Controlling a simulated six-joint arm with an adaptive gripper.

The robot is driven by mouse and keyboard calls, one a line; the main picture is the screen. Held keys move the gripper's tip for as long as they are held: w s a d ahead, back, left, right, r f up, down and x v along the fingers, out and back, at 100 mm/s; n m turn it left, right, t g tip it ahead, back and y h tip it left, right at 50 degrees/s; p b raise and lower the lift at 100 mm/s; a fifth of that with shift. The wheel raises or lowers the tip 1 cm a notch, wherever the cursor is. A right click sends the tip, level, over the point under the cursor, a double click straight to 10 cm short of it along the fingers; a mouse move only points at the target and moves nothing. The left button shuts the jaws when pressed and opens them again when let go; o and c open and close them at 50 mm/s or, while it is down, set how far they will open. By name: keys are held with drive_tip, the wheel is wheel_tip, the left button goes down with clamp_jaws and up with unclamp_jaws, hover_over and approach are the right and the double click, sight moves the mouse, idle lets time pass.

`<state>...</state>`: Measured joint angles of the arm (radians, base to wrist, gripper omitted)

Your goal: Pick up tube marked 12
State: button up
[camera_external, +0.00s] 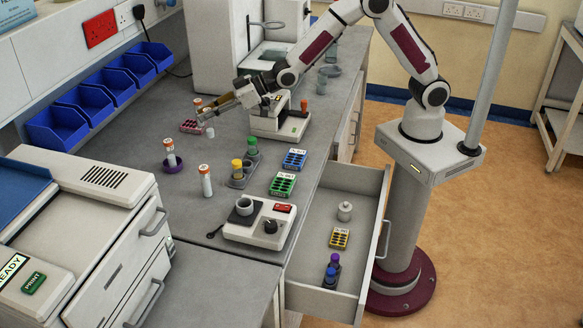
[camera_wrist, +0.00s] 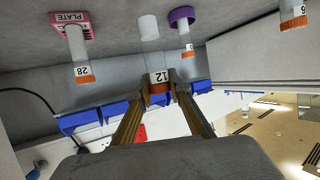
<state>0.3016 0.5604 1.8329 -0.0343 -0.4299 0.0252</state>
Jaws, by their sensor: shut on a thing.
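The tube marked 12 (camera_wrist: 159,77) has a white label and an orange cap. In the wrist view it sits between the two fingertips of my gripper (camera_wrist: 160,84), which is shut on it near the cap. In the external view my gripper (camera_external: 208,113) is over the back left of the grey bench, and the held tube is mostly hidden there. A white cylinder (camera_wrist: 148,28) shows past the tube in the wrist view and just below my gripper in the external view (camera_external: 210,132). I cannot tell whether it belongs to the tube.
A tube marked 28 (camera_wrist: 80,70) stands at the pink plate (camera_wrist: 60,20) close by. Another orange-capped tube (camera_external: 170,155) stands in a purple ring (camera_external: 172,168). A further tube (camera_external: 206,180) stands in front. Blue bins (camera_external: 85,102) line the wall. A balance (camera_external: 260,222) and open drawer (camera_external: 320,270) are nearer.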

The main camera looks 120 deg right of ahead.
drive_tip(key=shift+r, duration=2.3)
